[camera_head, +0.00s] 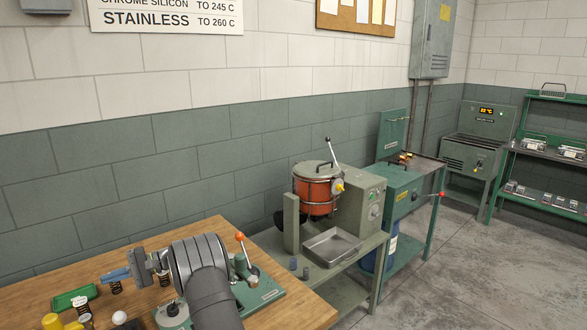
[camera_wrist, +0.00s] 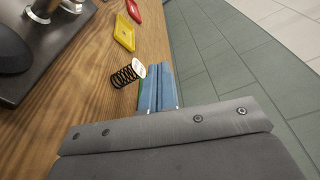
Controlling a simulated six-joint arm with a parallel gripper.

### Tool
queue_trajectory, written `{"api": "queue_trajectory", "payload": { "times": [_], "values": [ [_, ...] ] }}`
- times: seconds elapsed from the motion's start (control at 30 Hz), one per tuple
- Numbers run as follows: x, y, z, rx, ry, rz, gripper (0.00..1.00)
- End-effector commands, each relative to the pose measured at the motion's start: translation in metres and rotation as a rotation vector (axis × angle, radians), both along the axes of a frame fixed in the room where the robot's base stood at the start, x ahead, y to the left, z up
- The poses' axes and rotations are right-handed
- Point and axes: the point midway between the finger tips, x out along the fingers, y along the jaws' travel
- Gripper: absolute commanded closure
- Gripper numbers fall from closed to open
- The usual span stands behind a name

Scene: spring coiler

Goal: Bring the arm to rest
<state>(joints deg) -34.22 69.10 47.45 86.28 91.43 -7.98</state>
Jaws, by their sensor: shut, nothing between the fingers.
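My gripper (camera_head: 104,278) is at the left in the head view, above the wooden bench (camera_head: 300,308). My grey arm rises from the bottom and bends left towards it. In the wrist view the blue fingers of my gripper (camera_wrist: 158,68) lie side by side, shut with nothing between them. A black coil spring (camera_wrist: 124,75) with a pale end is just left of the fingers in the picture, apart from them. A small spring (camera_head: 116,288) shows below the gripper in the head view.
A green tray (camera_head: 75,297), a white ball (camera_head: 119,317) and yellow pieces (camera_head: 52,321) are on the bench. A green coiling fixture (camera_head: 262,293) is partly behind my arm. Yellow (camera_wrist: 124,32) and red (camera_wrist: 133,10) trays lie near the bench edge. An orange pot machine (camera_head: 317,190) stands beyond.

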Motion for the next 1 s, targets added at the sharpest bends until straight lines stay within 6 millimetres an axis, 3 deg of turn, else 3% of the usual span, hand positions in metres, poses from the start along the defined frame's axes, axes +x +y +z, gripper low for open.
{"api": "queue_trajectory", "payload": {
  "times": [0.07,0.2,0.4,0.6,1.0],
  "values": [
    [0.005,0.008,-0.004,0.001,-0.001,0.001,1.0],
    [0.026,-0.016,-0.001,0.002,-0.001,-0.003,1.0],
    [0.044,-0.041,-0.001,0.002,-0.001,-0.001,1.0],
    [0.053,-0.053,0.0,0.002,-0.001,0.0,1.0],
    [0.053,-0.054,0.0,0.002,-0.001,0.0,1.0]
  ]
}}
